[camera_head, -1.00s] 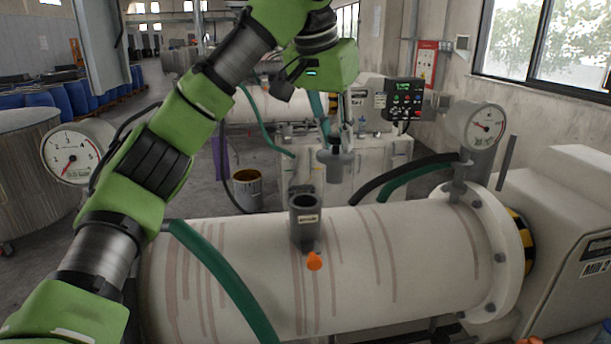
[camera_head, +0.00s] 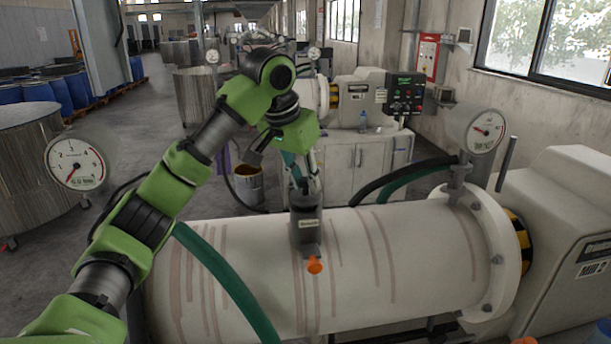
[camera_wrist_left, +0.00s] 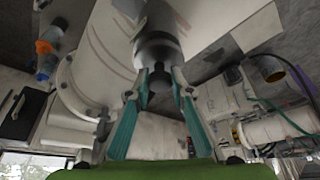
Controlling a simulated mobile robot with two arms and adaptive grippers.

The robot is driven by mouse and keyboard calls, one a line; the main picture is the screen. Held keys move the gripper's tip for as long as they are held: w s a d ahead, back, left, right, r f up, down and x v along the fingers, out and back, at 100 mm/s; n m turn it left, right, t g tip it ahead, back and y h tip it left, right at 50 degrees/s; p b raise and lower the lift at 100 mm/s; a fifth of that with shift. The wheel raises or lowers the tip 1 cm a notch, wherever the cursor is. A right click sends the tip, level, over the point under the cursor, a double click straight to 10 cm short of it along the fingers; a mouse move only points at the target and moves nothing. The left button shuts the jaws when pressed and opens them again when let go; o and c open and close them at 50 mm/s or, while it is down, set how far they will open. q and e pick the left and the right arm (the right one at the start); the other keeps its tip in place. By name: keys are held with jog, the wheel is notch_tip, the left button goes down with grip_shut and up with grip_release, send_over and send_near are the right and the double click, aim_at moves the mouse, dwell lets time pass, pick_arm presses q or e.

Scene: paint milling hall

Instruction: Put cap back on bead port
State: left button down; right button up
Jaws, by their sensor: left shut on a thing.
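The bead port (camera_head: 306,234) is a short grey labelled tube standing upright on the white mill drum (camera_head: 400,250). The grey cap (camera_head: 304,198) is at the port's mouth, in line with it; I cannot tell whether it is fully seated. My left gripper (camera_head: 303,184) reaches down from above and is shut on the cap's knob. In the left wrist view, the teal fingers of the left gripper (camera_wrist_left: 160,95) close around the dark knob of the cap (camera_wrist_left: 158,78), and the cap's wider body hides the port's opening. My right gripper is not in view.
A bucket (camera_head: 248,184) and a cabinet (camera_head: 365,165) are behind.

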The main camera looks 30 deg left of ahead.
pick_arm(q)
jog(key=shift+d, duration=0.1)
jog(key=shift+f, duration=0.55)
jog(key=c, duration=1.8)
grip_release()
jog(key=shift+r, duration=0.2)
jog(key=b+v, duration=0.1)
jog(key=v, duration=1.1)
jog(key=shift+r, duration=0.45)
